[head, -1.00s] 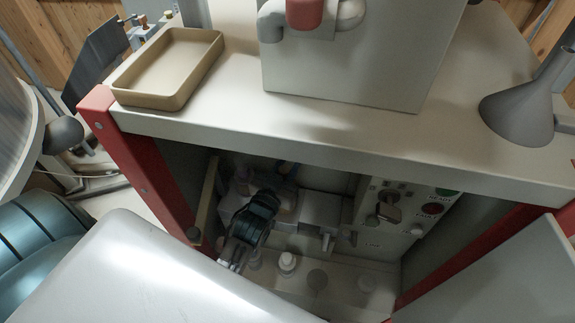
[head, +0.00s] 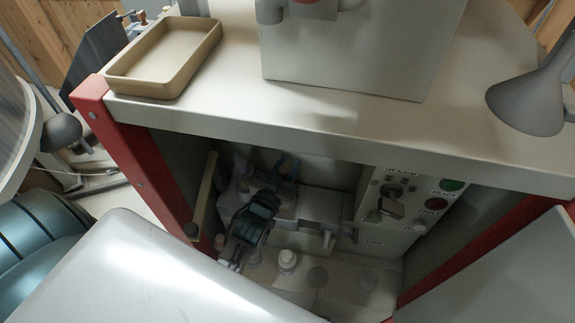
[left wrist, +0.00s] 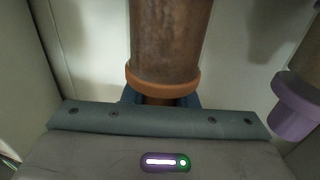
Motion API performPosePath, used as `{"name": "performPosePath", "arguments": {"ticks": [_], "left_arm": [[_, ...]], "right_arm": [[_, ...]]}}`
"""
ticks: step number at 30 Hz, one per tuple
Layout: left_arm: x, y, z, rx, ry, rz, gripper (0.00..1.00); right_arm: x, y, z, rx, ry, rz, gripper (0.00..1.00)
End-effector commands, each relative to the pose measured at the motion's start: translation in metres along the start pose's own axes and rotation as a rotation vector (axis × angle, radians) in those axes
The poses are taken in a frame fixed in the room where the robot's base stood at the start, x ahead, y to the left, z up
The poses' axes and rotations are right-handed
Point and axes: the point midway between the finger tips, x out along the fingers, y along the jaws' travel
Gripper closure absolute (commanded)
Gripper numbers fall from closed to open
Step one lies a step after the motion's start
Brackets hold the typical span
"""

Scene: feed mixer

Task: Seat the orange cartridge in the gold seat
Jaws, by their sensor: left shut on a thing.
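The orange cartridge (left wrist: 165,50), a worn brown cylinder with an orange collar, stands out from my left gripper (left wrist: 160,100) in the left wrist view. The gripper's blue fingers are shut on it just at the collar; its far end is out of the picture. In the head view my left gripper (head: 284,170) is inside the open cabinet, and the orange cartridge cannot be made out there. A cartridge with a purple collar (left wrist: 295,105) is apart to the right in the left wrist view. I cannot make out the gold seat. My right gripper is not in view.
The cabinet's worktop (head: 330,125) overhangs the opening. A control panel (head: 405,205) with a knob and lights is right inside. White and grey round parts (head: 287,262) are on the cabinet floor.

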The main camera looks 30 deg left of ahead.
Motion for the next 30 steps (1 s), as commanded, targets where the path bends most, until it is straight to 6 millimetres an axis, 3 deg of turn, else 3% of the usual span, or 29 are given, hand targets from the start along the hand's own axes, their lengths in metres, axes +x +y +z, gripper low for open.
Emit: {"name": "performPosePath", "arguments": {"ticks": [7,8,11,12,23,30], "left_arm": [[0.0,0.0,0.005,0.0,0.0,0.0,1.0],[0.0,0.0,0.005,0.0,-0.001,0.0,0.7],[0.0,0.0,0.005,0.0,-0.001,0.0,0.51],[0.0,0.0,0.005,0.0,0.0,0.0,0.49],[-0.006,0.0,0.006,-0.001,-0.002,0.0,0.49],[-0.046,0.0,0.007,-0.001,-0.003,0.0,0.49]], "right_arm": [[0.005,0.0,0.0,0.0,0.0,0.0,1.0],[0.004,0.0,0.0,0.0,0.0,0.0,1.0],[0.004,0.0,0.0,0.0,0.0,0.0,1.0],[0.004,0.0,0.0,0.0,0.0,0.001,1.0],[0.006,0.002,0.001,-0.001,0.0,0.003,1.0],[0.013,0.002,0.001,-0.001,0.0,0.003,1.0]]}}
